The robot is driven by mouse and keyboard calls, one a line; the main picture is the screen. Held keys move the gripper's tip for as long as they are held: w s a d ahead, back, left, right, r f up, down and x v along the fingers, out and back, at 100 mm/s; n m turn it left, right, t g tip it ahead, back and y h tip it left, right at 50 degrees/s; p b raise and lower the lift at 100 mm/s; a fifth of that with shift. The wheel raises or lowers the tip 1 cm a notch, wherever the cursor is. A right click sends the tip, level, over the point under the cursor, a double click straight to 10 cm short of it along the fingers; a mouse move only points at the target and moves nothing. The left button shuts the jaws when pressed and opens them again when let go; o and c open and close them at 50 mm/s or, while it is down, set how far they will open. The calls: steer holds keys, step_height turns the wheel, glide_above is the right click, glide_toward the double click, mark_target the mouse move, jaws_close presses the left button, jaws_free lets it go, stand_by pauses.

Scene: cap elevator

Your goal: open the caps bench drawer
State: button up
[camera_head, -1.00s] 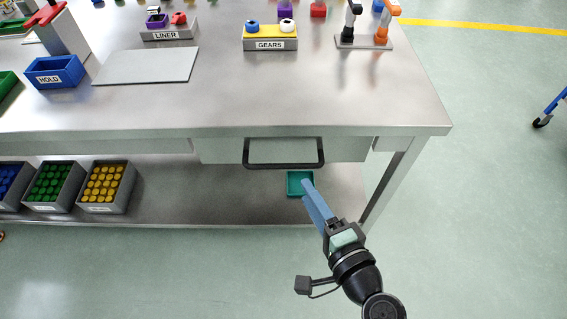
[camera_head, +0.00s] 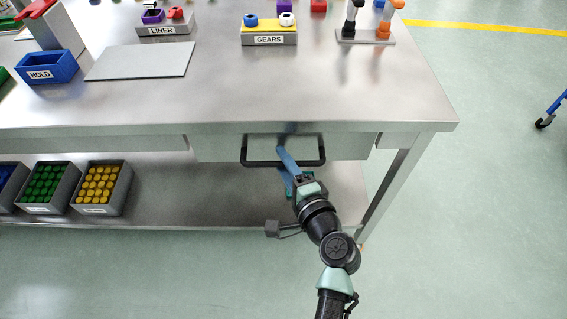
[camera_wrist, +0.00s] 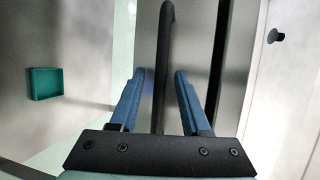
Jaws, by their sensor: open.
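The drawer (camera_head: 215,149) is a grey front under the right part of the steel bench, and it looks shut. Its dark bar handle (camera_head: 258,164) spans the middle of the front. My gripper (camera_head: 284,160) is open, with its blue fingers at the handle. In the wrist view, the handle bar (camera_wrist: 166,40) runs between the two spread fingers (camera_wrist: 160,78), with a visible gap to each side. The head view does not show whether a finger touches the bar.
Several yellow caps fill a grey bin (camera_head: 101,211) on the lower shelf, beside green and blue ones. A teal tray (camera_wrist: 46,83) lies below the drawer. A GEARS holder (camera_head: 269,40) stands on the bench top. The floor before the bench is clear.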

steer(key=shift+w, duration=0.15)
steer(key=shift+c, duration=0.3)
jaws_close()
stand_by(1.1)
